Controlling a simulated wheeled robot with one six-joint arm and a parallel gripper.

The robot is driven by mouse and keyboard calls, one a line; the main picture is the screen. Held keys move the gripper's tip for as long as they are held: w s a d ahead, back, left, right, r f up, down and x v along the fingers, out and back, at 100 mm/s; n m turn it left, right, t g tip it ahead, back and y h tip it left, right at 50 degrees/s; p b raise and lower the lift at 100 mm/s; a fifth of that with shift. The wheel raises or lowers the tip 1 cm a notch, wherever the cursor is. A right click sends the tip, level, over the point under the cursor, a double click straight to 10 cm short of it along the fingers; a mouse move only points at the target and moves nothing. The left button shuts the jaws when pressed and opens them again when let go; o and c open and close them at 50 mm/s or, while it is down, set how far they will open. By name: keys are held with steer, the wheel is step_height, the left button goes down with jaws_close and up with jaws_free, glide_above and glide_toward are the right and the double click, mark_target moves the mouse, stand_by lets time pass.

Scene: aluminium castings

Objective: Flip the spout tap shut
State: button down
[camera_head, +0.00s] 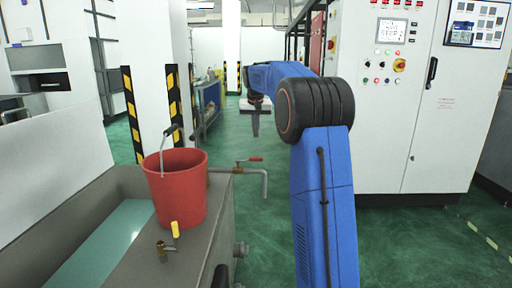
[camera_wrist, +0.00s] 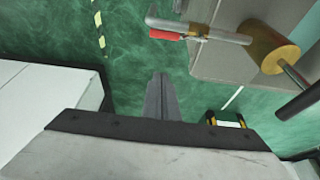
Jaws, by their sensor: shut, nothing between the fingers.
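The spout tap has a red lever (camera_head: 254,159) over a grey pipe (camera_head: 265,184) that sticks out from the tank's right side and bends down. The lever lies roughly along the pipe. In the wrist view the red lever (camera_wrist: 166,35) is at the top, beside the pipe (camera_wrist: 218,35). My gripper (camera_head: 255,133) points down above and beyond the spout in the head view, apart from it. In the wrist view my gripper (camera_wrist: 160,78) is shut and empty, below the lever in the picture.
A white control cabinet (camera_head: 400,130) stands at the right. Green floor (camera_head: 270,225) is clear around the spout.

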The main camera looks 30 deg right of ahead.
step_height(320, 180, down, 10)
steer(key=shift+s+a, duration=0.2)
steer(key=shift+s, duration=0.05)
stand_by(0.5)
steer(key=shift+s+a+m, duration=0.2)
steer(key=shift+s+m, duration=0.2)
steer(key=shift+m, duration=0.2)
steer(key=s+a+m+g+h, duration=0.1)
steer(key=s+a+m+g, duration=0.2)
steer(key=a+m, duration=0.7)
steer(key=m+g, duration=0.2)
steer(key=m, duration=0.3)
steer(key=shift+a+m, duration=0.25)
steer(key=shift+m, duration=0.15)
stand_by(0.3)
steer(key=shift+a, duration=0.1)
stand_by(0.5)
